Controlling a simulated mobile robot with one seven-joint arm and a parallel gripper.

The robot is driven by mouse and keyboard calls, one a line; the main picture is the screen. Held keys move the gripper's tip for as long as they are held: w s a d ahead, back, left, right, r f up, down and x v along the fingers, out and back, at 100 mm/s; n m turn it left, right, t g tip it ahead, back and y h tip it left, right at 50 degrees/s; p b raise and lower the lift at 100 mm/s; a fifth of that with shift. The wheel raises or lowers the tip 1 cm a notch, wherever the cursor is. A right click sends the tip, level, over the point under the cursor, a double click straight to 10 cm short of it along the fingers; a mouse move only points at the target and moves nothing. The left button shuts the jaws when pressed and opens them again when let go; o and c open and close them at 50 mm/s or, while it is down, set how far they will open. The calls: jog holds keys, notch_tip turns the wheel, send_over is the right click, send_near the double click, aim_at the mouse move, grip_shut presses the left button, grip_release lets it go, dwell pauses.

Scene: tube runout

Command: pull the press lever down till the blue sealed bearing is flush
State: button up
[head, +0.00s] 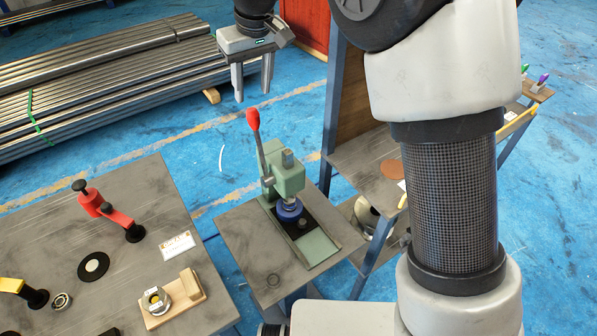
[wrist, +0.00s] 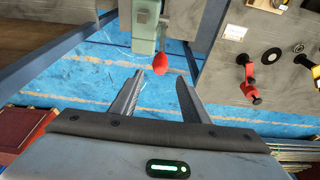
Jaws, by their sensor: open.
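The green arbor press (head: 286,178) stands on a small grey table. Its lever ends in a red knob (head: 253,119) and points up and slightly left. The blue sealed bearing (head: 289,209) sits under the press ram; how deep it sits cannot be told. My gripper (head: 254,92) is open and empty, above and behind the knob in the head view, apart from it. In the wrist view the red knob (wrist: 163,58) shows beyond my open fingertips (wrist: 160,80), roughly between them, with the press (wrist: 144,25) behind it. The bearing is hidden there.
A workbench (head: 130,215) to the left holds a red clamp-like tool (head: 112,212), a wooden block with a metal part (head: 171,300) and a card. Steel tubes (head: 110,75) are stacked at the back left. A wood-panelled stand (head: 352,110) is close right of the press.

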aim_at(252, 110)
jog(key=x, duration=0.7)
jog(key=shift+w+f, duration=0.1)
jog(key=c, duration=0.8)
